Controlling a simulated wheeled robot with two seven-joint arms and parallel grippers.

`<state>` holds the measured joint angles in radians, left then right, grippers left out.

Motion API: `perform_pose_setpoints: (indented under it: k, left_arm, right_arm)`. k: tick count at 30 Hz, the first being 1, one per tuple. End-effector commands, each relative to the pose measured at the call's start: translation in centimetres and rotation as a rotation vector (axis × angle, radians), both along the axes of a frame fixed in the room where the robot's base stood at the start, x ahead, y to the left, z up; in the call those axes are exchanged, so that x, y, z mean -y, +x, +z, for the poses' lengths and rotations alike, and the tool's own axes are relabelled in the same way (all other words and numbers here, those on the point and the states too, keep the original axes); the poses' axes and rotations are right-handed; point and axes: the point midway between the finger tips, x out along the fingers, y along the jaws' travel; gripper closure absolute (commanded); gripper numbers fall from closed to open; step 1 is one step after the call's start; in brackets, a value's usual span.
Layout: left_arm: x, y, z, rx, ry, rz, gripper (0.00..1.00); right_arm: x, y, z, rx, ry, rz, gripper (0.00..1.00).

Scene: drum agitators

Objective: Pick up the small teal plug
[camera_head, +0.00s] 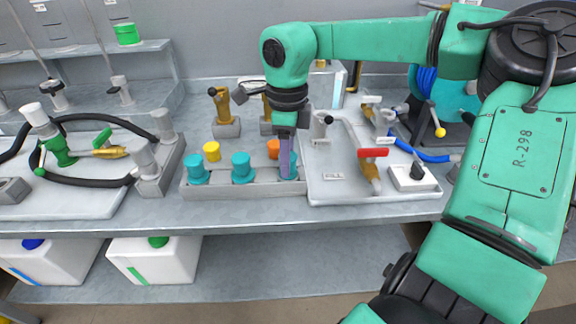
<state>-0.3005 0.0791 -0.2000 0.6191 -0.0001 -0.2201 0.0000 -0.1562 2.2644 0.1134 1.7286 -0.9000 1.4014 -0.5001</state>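Three teal plugs stand in a row along the front of a grey rack (220,191): a left one (196,172), a middle one (242,170) and a right one (294,162). I cannot tell clearly which is the small one. My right gripper (286,172) points straight down at the right plug, its purplish finger in front of it and hiding much of it. Whether the fingers touch or grip the plug cannot be seen. My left gripper is out of view.
A yellow plug (212,151) and an orange plug (273,148) stand behind the teal row. Brass valves (222,105) rise at the back. Right of the rack, a pale tray (335,190) holds a red-handled valve (372,155). A black hose (90,181) lies left.

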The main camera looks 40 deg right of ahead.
Motion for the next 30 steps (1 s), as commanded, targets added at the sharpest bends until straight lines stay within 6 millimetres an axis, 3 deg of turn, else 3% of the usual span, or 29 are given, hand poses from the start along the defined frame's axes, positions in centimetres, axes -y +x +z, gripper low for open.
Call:
perform_pose_setpoints:
  k: [2,11,16,20,27,30]
  left_arm:
    - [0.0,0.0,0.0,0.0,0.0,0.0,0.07]
    - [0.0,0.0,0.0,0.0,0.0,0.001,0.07]
    - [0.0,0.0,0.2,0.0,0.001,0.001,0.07]
    - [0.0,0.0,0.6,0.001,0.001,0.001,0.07]
    - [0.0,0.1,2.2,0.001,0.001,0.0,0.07]
    - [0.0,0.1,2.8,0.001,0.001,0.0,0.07]
  right_arm:
    - [0.0,0.0,0.0,-0.001,0.0,0.0,1.0]
    - [0.0,0.0,0.3,0.0,0.0,0.0,1.0]
    - [0.0,0.1,2.3,0.001,-0.002,0.0,1.0]
    - [0.0,0.1,6.0,0.005,-0.003,-0.002,1.0]
    - [0.0,0.1,15.3,0.003,-0.002,-0.001,1.0]
    - [0.0,0.0,17.9,0.001,-0.002,-0.001,1.0]
